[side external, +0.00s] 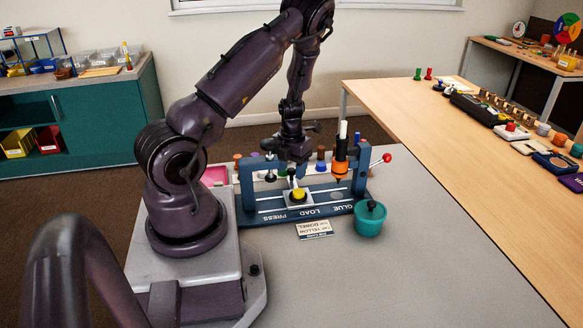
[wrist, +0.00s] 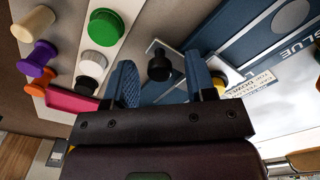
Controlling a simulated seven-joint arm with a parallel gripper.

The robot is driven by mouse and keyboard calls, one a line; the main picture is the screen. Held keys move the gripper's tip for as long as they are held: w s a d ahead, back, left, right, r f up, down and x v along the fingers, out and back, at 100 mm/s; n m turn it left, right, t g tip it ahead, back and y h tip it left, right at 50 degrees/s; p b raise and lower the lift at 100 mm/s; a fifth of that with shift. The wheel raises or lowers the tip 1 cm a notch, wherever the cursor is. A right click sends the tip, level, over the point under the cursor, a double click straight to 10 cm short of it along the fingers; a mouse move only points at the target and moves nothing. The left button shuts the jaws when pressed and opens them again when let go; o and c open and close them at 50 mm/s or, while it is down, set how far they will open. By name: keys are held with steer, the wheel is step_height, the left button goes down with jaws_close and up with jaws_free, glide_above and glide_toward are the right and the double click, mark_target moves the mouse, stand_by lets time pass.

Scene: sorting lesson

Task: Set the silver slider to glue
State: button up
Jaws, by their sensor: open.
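The silver slider (side external: 291,205) sits on the rail of the blue fixture (side external: 250,218), by the LOAD lettering, with a yellow knob or cap (side external: 299,195) on it. GLUE is lettered to its right, below the orange-collared glue nozzle (side external: 341,168). My gripper (side external: 292,171) points down above the fixture, near the slider and apart from the yellow cap as far as I can tell. In the wrist view, its blue fingers (wrist: 163,88) are spread with nothing held. The yellow cap (wrist: 221,82) shows partly behind the right finger there.
A black-headed press (side external: 269,172) stands at the fixture's left; it seems to be the black knob (wrist: 159,66) in the wrist view. A red-knobbed lever (side external: 386,158) is at the right. A teal pot (side external: 370,220) and label card (side external: 313,230) stand in front. Coloured pegs (wrist: 106,27) lie behind.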

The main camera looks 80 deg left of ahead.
jaws_close()
steer(key=w, duration=1.1)
jaws_free()
steer(key=shift+s, duration=0.1)
step_height(320, 180, up, 13)
stand_by(0.3)
steer(key=shift+r, duration=0.1)
